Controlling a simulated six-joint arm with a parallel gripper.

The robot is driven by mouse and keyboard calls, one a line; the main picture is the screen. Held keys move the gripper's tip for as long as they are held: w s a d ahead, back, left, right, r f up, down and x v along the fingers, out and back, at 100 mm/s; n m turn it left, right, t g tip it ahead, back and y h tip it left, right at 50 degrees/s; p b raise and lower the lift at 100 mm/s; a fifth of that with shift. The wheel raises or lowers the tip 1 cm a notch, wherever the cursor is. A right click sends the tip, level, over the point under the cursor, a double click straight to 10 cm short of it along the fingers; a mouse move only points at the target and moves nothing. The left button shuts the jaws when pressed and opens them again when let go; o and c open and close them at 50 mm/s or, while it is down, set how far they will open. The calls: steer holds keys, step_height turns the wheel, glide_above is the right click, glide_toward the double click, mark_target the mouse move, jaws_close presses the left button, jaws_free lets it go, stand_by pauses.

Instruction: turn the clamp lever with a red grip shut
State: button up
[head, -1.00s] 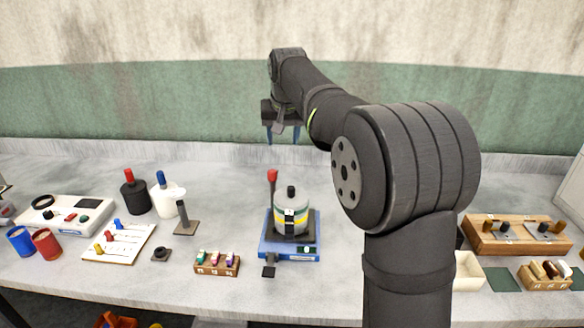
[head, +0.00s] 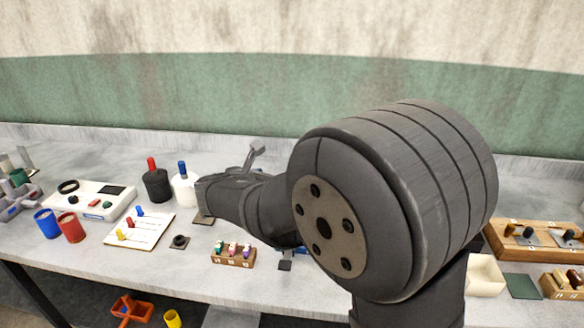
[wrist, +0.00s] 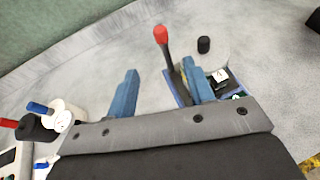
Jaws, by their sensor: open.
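The clamp lever with a red grip (wrist: 161,35) stands up in the wrist view, tilted slightly, on the blue clamp base (wrist: 175,92). The steamer pot (wrist: 210,50) with a black knob (wrist: 204,45) is beside it, to the right. My gripper (wrist: 158,88) is open and empty. Its two blue fingers sit nearer the camera, on either side of the lever's line in the picture. I cannot tell how far the tips are from the lever. In the head view my arm hides the lever, the pot and nearly all of the base.
A black canister (head: 156,186) and a white canister (head: 184,190) stand to the left. A wooden block with small coloured parts (head: 233,256) is near the front. A white board with coloured levers (head: 139,231) and a white device (head: 96,200) lie further left.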

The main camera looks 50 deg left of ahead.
steer(key=x, duration=1.7)
steer(key=shift+w+a, duration=0.15)
steer(key=shift+a, duration=0.05)
steer(key=c, duration=1)
